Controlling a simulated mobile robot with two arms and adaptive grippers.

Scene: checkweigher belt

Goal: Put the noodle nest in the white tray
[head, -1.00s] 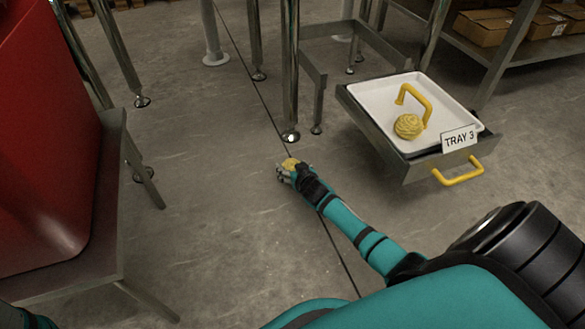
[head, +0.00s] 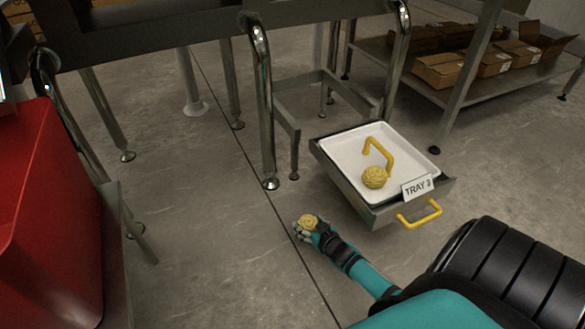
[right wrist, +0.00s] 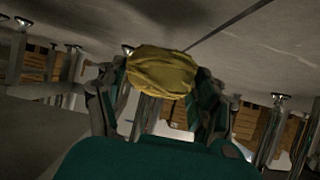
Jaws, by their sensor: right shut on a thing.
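My right gripper (head: 303,229) is shut on a yellow noodle nest (head: 309,221), in front and to the left of the open drawer in the head view. The right wrist view shows the held nest (right wrist: 163,72) between the fingers (right wrist: 155,90). The white tray (head: 345,150) sits in the pulled-out drawer, labelled TRAY 3. Another noodle nest (head: 374,177) lies in the tray, at its front by a yellow handle-shaped piece. The held nest is apart from the tray. My left gripper is not in view.
The drawer has a yellow front handle (head: 419,214) and a label plate (head: 417,187). Metal legs (head: 262,110) stand left of the drawer. A red bin (head: 50,210) is at the left. Cardboard boxes (head: 437,70) sit on a shelf at the back right. The floor around the gripper is clear.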

